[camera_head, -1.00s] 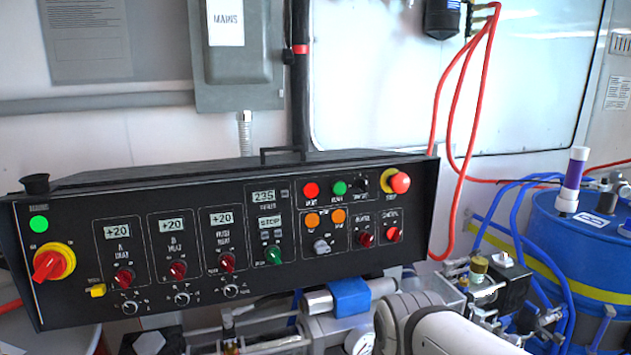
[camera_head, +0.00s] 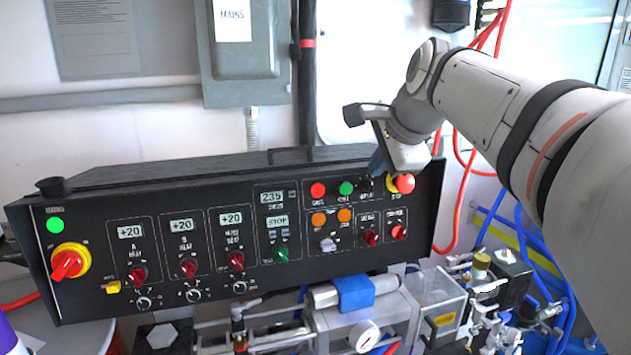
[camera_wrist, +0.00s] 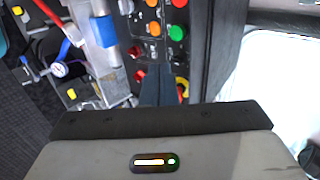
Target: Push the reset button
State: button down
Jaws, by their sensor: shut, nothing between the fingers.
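The black control panel (camera_head: 150,235) has a top row at its right end: a red button (camera_head: 318,190), a green button (camera_head: 346,188), a small black control (camera_head: 365,184) and a red emergency stop (camera_head: 404,183) on a yellow ring. The labels are too small to read surely, so I cannot tell which is reset. My gripper (camera_head: 377,166) is shut and empty, in front of the panel near the black control.
Two orange buttons (camera_head: 331,217) and several selector knobs sit below and left. A grey mains box (camera_head: 240,55) is on the wall above. Pump fittings and a blue clamp (camera_head: 354,292) stand below the panel. Red hoses (camera_head: 452,215) hang at the right.

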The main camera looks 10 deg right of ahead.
jog(key=shift+f, duration=0.1)
send_near(347, 193)
notch_tip(347, 193, down, 4)
jog(key=shift+w+a+f+p, duration=0.15)
jog(key=shift+w+p, duration=0.2)
jog(key=shift+w, duration=0.35)
jog(key=shift+w+a+f+p, duration=0.1)
jog(key=shift+w+p, duration=0.2)
jog(key=shift+w, duration=0.4)
jog(key=shift+w+a+f+p, duration=0.15)
jog(key=shift+w+p, duration=0.2)
jog(key=shift+w, duration=0.3)
jog(key=shift+r, duration=0.1)
